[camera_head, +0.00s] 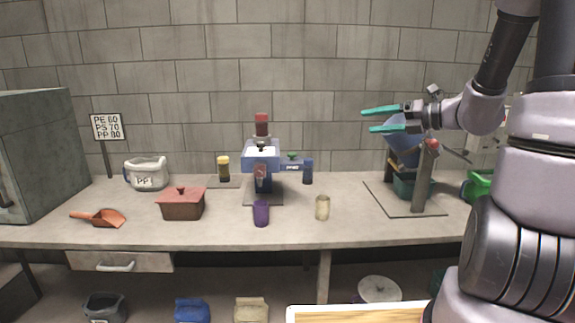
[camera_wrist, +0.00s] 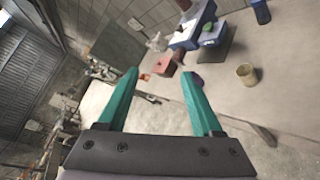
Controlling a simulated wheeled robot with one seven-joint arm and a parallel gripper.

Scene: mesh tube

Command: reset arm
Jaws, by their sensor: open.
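My gripper (camera_head: 368,120) is at the upper right in the head view, its two teal fingers pointing left, in the air above the bench. It is open with nothing between the fingers. In the wrist view my gripper (camera_wrist: 160,80) shows both fingers spread apart, with the bench and floor beyond them. Part of my arm covers the right side of the head view.
A bench (camera_head: 370,232) holds a blue machine (camera_head: 261,160), a purple cup (camera_head: 261,213), a beige cup (camera_head: 322,207), a red lidded box (camera_head: 181,204) and an orange scoop (camera_head: 107,219). A stand with a blue hopper (camera_head: 402,150) is just below my gripper.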

